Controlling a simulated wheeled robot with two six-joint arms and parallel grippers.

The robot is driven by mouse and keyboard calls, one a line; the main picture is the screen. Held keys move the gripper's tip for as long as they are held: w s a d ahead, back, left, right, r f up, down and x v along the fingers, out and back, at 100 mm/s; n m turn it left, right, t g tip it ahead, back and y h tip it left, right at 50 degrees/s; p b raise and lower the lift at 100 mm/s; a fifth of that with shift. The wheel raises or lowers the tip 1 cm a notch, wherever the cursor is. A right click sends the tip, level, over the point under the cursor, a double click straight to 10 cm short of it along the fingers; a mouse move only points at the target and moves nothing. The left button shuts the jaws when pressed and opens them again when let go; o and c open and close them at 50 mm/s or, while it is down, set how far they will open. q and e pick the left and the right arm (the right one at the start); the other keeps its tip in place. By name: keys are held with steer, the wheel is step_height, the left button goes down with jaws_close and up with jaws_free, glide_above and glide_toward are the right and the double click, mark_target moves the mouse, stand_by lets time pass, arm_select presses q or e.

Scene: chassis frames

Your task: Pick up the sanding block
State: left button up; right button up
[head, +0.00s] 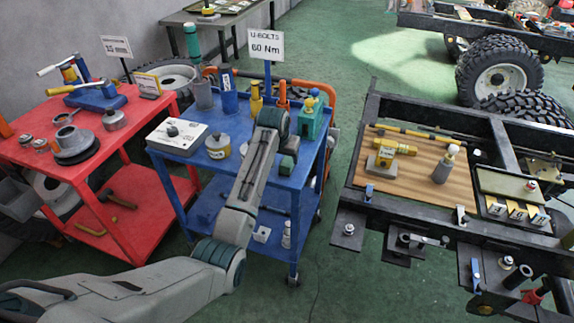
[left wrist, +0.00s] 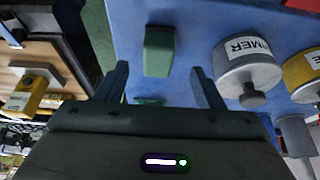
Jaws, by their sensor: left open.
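The sanding block appears to be the small green block (left wrist: 158,52) on the blue cart top in the left wrist view. In the head view a dark green block (head: 287,166) shows at the cart's right side, just past the end of my left arm. My left gripper (left wrist: 159,80) is open and empty. In the wrist view the block lies ahead of the gap between its two fingers, and I see no contact. In the head view my own wrist mostly hides the fingers. My right gripper is in neither view.
A grey tin labelled as primer (left wrist: 247,68) stands close beside the block, with a yellow tin (left wrist: 303,72) beyond it. The blue cart (head: 190,150) also holds a white box (head: 177,136), cups, bottles and a green tool (head: 310,115). A chassis frame (head: 345,205) stands to the right.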

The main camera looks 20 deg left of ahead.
mark_target(286, 162)
arm_select(q)
steer(key=shift+p+x, duration=0.6)
steer(key=shift+x, duration=2.4)
steer(key=shift+d+r, duration=0.1)
steer(key=c, duration=1.1)
